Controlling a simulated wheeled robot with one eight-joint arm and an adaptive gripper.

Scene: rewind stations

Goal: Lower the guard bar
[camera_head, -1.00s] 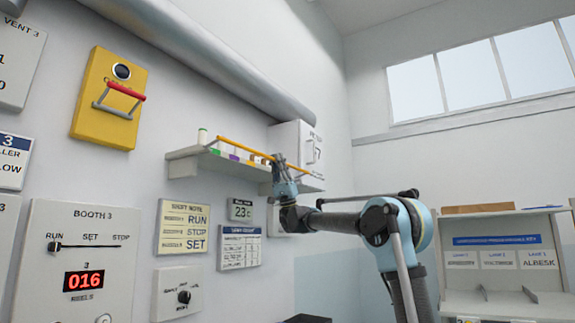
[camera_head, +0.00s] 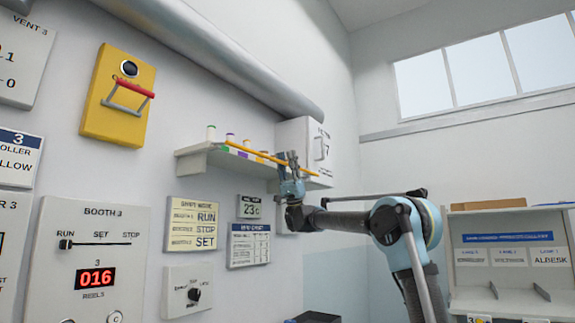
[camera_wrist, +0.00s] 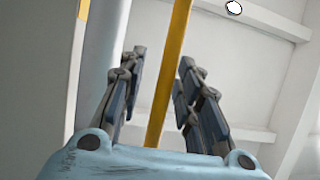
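My gripper (camera_head: 289,158) is at the right part of the bar, fingers pointing up. In the wrist view the bar (camera_wrist: 168,80) runs between my two open fingers (camera_wrist: 163,65). A gap shows on the left of the bar; near the right fingertip I cannot tell whether they touch.
A white wall box (camera_head: 302,140) is close behind my gripper, with a large pipe (camera_head: 230,60) above. A yellow panel with a red handle (camera_head: 135,88), notices (camera_head: 193,224) and the Booth 3 panel (camera_head: 100,250) are to the left. A board rack (camera_head: 510,260) is at right.

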